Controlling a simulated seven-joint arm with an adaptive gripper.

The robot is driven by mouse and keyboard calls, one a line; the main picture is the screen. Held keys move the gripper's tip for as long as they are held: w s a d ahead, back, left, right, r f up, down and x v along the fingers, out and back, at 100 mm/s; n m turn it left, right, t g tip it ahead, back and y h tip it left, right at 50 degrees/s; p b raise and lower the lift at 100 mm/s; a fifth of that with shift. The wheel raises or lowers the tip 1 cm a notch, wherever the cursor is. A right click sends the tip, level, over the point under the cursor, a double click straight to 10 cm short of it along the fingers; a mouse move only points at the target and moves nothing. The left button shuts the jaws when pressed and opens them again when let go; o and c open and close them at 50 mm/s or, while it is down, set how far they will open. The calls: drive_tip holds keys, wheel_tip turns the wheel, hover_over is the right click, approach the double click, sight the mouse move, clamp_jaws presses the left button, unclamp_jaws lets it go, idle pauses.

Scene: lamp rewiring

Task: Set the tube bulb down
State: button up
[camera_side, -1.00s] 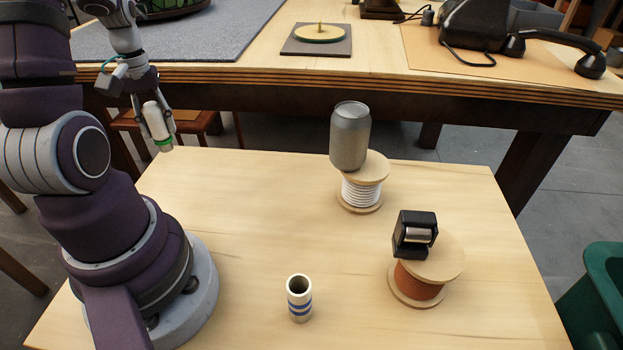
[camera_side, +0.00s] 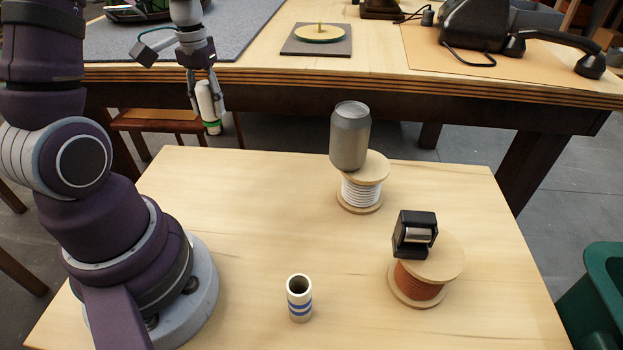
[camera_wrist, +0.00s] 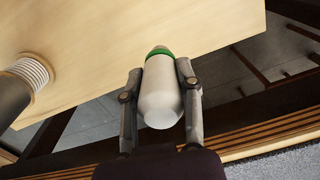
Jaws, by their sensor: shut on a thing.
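The tube bulb (camera_side: 208,104) is white with a green band near its lower end. It hangs upright or slightly tilted in my gripper (camera_side: 208,98), which is shut on it. In the wrist view the bulb (camera_wrist: 160,95) lies between the two fingers of my gripper (camera_wrist: 160,85), its green-banded end pointing away from the wrist. In the side view the bulb appears in the air near the far left edge of the light wooden table (camera_side: 240,230), touching nothing but the fingers.
A grey can (camera_side: 350,137) stands on a spool of white wire (camera_side: 361,193). A black holder with a metal cylinder (camera_side: 414,235) sits on a spool of orange wire (camera_side: 418,284). A striped tube (camera_side: 299,299) stands upright at the front. The table's left middle is clear.

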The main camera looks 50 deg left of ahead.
drive_tip(key=w+d+f+m, duration=0.1)
drive_tip(key=w+d+m, duration=0.65)
drive_tip(key=d, duration=0.25)
drive_tip(key=shift+m, duration=0.65)
drive_tip(key=f, duration=0.7)
drive_tip(key=shift+s+d+f, duration=0.15)
drive_tip(key=shift+d+f, duration=0.1)
drive_tip(key=shift+f, duration=0.25)
drive_tip(key=o, duration=1)
drive_tip(key=shift+f, duration=0.15)
drive_tip(key=shift+o, duration=0.2)
